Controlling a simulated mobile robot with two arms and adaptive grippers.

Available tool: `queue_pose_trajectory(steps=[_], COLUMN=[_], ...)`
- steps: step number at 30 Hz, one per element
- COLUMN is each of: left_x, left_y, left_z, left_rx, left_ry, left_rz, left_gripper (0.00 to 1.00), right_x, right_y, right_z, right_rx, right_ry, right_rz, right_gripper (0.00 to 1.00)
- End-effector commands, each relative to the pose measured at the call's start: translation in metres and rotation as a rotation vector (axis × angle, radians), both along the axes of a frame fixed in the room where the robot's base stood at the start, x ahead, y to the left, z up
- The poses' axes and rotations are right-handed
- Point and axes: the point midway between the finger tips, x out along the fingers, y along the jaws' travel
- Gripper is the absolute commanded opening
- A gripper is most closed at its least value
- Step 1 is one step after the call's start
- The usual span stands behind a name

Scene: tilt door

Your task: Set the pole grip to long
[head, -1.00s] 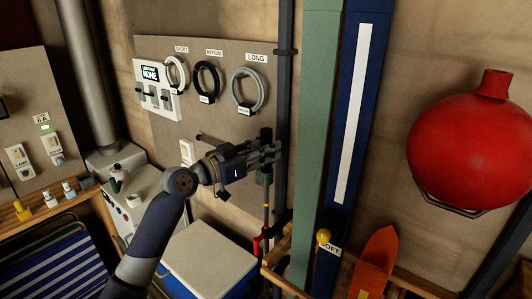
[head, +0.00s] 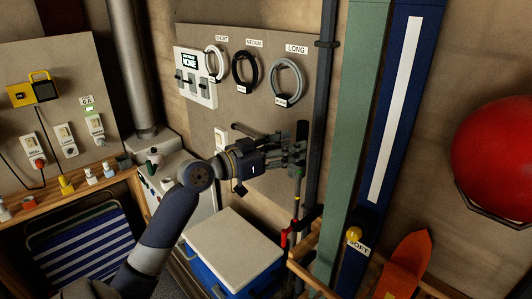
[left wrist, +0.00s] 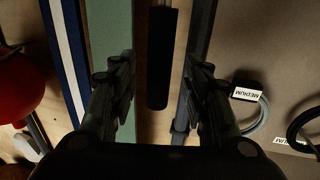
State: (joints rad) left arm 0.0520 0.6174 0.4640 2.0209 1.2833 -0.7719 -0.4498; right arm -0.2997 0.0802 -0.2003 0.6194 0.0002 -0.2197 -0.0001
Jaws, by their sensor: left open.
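The pole grip is a black upright handle (head: 302,131) on a thin pole with yellow and red parts lower down, in front of the wall panel. In the left wrist view the black grip (left wrist: 158,55) stands between the two fingers, with gaps on both sides. My left gripper (head: 298,156) is open around or just before the grip; its fingers (left wrist: 160,90) also show in the left wrist view. Three rings hang under signs: short ring (head: 214,63), medium ring (head: 244,69) and long ring (head: 286,82). My right gripper is not in view.
A switch box (head: 196,77) with a display reading "NONE" is on the panel. A dark vertical pipe (head: 325,100), a green board (head: 358,130) and a blue board (head: 405,110) stand right of the pole. A cooler box (head: 235,245) sits below the arm. A red round vessel (head: 495,160) hangs at right.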

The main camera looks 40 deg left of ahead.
Motion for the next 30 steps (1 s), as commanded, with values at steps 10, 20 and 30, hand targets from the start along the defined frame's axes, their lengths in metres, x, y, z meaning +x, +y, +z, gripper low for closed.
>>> queue_pose_trajectory(steps=[10, 20, 30], left_x=[-0.056, -0.074, -0.074], left_y=[0.018, 0.023, 0.023], left_z=[-0.001, 0.000, 0.000], left_rx=[0.000, 0.002, 0.002], left_ry=[0.002, -0.001, -0.001], left_rz=[0.001, 0.000, 0.000], left_gripper=[0.44, 0.44, 0.44], right_x=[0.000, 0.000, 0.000], right_y=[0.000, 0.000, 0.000], right_z=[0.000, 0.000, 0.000], right_rx=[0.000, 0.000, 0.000], right_ry=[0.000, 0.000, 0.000], right_rz=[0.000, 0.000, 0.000], right_gripper=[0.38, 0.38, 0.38])
